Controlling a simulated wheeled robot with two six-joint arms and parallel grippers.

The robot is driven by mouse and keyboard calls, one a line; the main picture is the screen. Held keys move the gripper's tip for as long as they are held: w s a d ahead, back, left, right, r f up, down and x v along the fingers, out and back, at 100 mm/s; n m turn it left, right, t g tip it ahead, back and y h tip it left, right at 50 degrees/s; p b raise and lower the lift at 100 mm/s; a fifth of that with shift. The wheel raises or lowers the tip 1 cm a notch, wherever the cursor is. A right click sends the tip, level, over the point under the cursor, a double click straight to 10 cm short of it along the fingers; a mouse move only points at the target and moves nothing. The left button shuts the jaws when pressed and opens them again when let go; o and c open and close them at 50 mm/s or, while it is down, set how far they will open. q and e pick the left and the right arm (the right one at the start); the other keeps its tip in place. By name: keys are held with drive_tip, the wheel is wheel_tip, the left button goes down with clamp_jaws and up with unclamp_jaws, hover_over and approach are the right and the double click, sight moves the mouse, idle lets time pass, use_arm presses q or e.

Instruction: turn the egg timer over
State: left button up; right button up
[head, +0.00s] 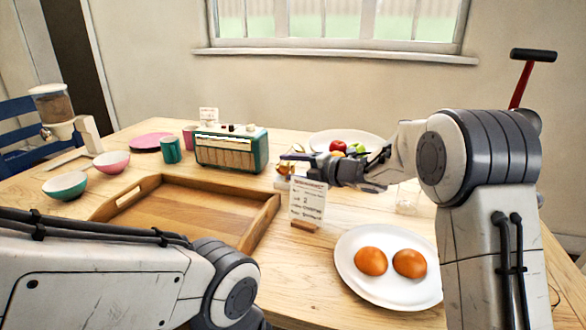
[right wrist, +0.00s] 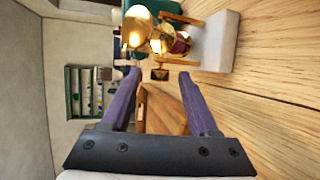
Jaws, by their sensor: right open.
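The egg timer (right wrist: 160,38), with shiny brass-coloured parts and rounded glassy bulbs, is just beyond my right fingertips in the right wrist view. A dark reddish patch shows in the bulb nearer a pale block (right wrist: 222,42), which lies on the table. In the head view my right gripper (head: 292,164) mostly hides the timer; only a small brass bit and the pale block (head: 282,184) show by it. My right gripper (right wrist: 160,76) is open, with nothing between its fingers. My left arm crosses the lower left of the head view; its gripper is out of view.
A recipe card (head: 308,202) on a wooden stand is close in front of my right gripper. A green radio (head: 232,150) stands behind left, a fruit plate (head: 322,138) behind. A wooden tray (head: 180,215) fills the left middle.

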drive_tip(key=p+v, duration=0.1)
drive_tip(key=v, duration=0.9)
drive_tip(key=shift+s+d, duration=0.2)
drive_tip(key=shift+r, duration=0.1)
